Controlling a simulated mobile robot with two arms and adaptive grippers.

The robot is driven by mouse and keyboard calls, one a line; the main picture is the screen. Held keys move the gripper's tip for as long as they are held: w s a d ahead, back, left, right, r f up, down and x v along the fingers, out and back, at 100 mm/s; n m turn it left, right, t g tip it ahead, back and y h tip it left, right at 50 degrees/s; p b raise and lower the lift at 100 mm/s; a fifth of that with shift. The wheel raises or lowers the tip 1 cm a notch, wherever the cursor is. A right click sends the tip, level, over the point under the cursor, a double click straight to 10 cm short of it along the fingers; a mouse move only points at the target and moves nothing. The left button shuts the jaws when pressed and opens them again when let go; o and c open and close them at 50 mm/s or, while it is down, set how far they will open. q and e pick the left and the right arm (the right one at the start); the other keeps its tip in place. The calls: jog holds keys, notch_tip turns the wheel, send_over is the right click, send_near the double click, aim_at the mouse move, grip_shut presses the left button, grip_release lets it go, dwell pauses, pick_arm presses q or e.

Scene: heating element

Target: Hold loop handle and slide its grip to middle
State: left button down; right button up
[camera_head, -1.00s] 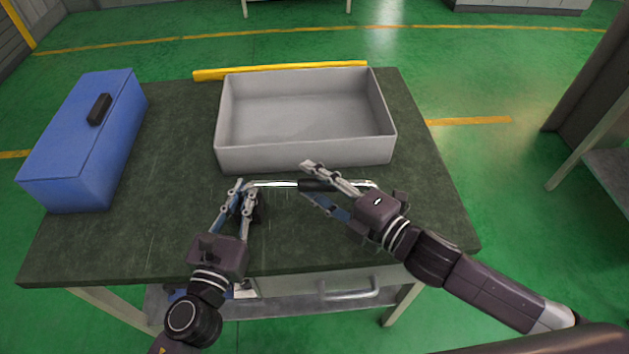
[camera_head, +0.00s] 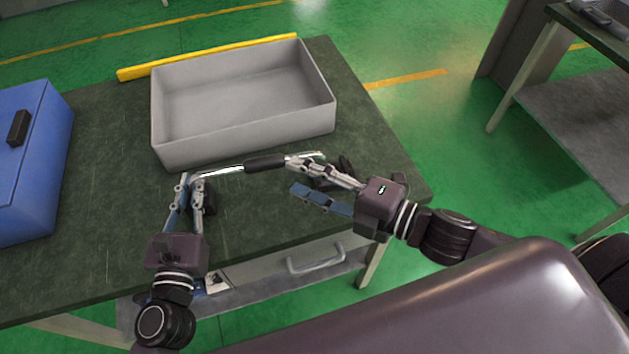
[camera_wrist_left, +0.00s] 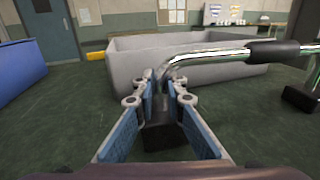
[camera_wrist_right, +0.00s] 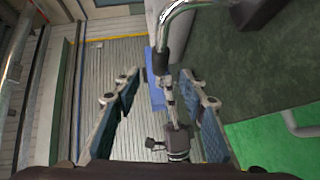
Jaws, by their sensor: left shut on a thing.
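The loop handle is a chrome bar (camera_head: 230,169) with bent ends and a black sliding grip (camera_head: 265,163), in front of the grey tray. The grip looks near the middle of the visible bar. My left gripper (camera_head: 190,180) is shut at the bar's left end; in the left wrist view the chrome bend (camera_wrist_left: 178,64) enters between its fingers, with a black block below. My right gripper (camera_head: 293,175) is open near the bar's right end; its upper finger overlaps that end. The right wrist view shows its spread fingers, with the bend (camera_wrist_right: 180,18) and grip (camera_wrist_right: 162,62) beyond.
The grey tray (camera_head: 250,132) stands just behind the handle. A blue box (camera_head: 50,165) stands at the left, and a yellow bar (camera_head: 200,57) lies behind the tray. The dark tabletop (camera_head: 100,270) is clear at the front left.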

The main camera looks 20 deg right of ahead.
jog(key=shift+v, duration=1.05)
pick_arm(q)
jog(key=c, duration=1.9)
grip_release()
jog(key=shift+s, duration=0.1)
